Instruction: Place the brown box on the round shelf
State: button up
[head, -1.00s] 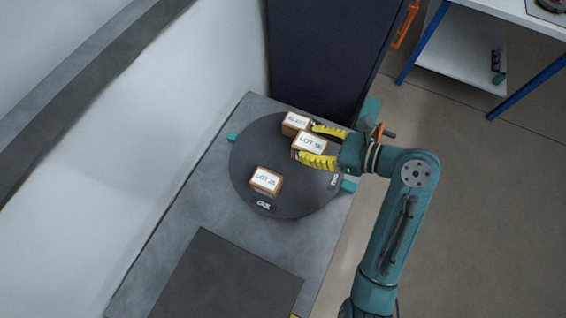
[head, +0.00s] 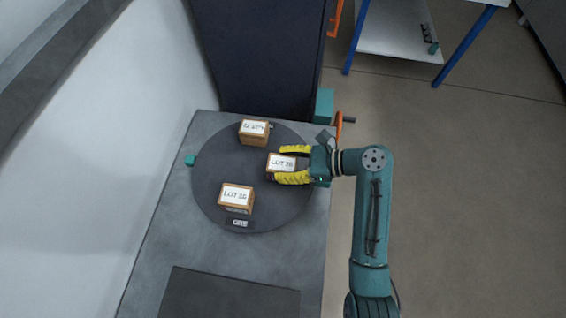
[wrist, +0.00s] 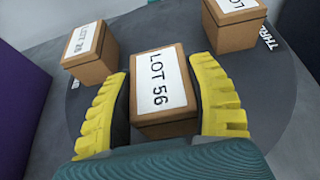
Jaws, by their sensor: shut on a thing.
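My gripper (head: 294,164) reaches in from the right over the round shelf (head: 215,160), a dark grey disc. Its yellow fingers are shut on the brown box (head: 281,161) labelled LOT 56. In the wrist view the box (wrist: 160,92) sits upright between both fingers, label up. It is at the right part of the disc, low over or on its surface; contact beneath is hidden. Two similar brown boxes stand on the disc: one at the back (head: 254,133), and one at the front (head: 237,198), which reads LOT 28 in the wrist view (wrist: 90,52).
The disc lies on a grey table (head: 165,240) with a dark flat panel (head: 228,296) at its front. A dark cabinet (head: 258,55) stands behind, and a pale curved wall (head: 110,150) is on the left. The disc's left part and the middle between the boxes are clear.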

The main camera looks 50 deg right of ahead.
jog(key=o, duration=1.2)
jog(key=shift+f, duration=0.1)
jog(key=p+v, duration=0.2)
jog(key=v, duration=1)
